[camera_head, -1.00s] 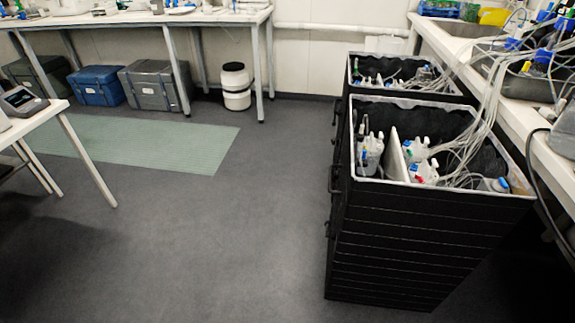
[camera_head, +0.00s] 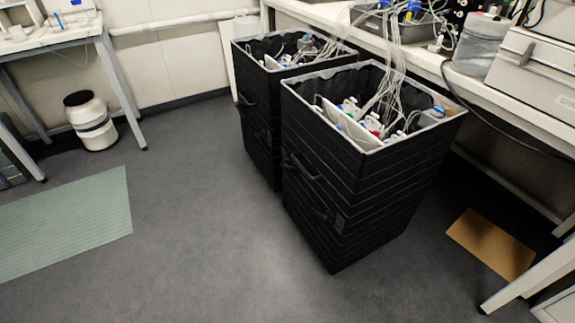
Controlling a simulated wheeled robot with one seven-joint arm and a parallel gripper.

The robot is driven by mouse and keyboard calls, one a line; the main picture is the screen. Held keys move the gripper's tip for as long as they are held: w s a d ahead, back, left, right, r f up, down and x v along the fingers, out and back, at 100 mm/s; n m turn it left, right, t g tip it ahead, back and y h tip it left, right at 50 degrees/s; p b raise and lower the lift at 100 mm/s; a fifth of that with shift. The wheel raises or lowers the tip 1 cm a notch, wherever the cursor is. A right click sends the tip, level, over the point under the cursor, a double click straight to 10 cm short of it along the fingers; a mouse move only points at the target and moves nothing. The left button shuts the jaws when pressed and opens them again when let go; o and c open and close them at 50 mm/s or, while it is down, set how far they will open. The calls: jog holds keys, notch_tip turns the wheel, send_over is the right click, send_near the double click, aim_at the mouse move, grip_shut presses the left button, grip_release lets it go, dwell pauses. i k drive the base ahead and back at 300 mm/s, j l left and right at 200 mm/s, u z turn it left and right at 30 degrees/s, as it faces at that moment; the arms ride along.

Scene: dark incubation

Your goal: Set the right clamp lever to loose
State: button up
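No clamp lever can be made out in the head view; any small fittings there are too small to tell. Two tall black bins stand in the middle of the view. The nearer bin (camera_head: 345,190) and the farther bin (camera_head: 255,130) are open on top and hold bottles and tangled pale tubes (camera_head: 385,95). The tubes run up to the bench at the upper right. My gripper is not in view.
A white bench (camera_head: 460,75) runs along the right, with a grey box (camera_head: 535,75) on it. A brown mat (camera_head: 490,243) lies below it. A white-and-black canister (camera_head: 91,120) and a green mat (camera_head: 70,222) are at left. The floor in front is clear.

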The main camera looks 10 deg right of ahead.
aim_at(292, 169)
jog(key=u, duration=0.15)
jog(key=i+j+u, duration=0.1)
jog(key=i+j, duration=0.2)
jog(key=i, duration=0.2)
jog(key=i+j+u, duration=0.1)
jog(key=i, duration=0.45)
jog(key=i+j+u, duration=0.1)
jog(key=i+j, duration=0.2)
jog(key=i, duration=0.25)
jog(key=i+j+u, duration=0.1)
jog(key=i, duration=0.45)
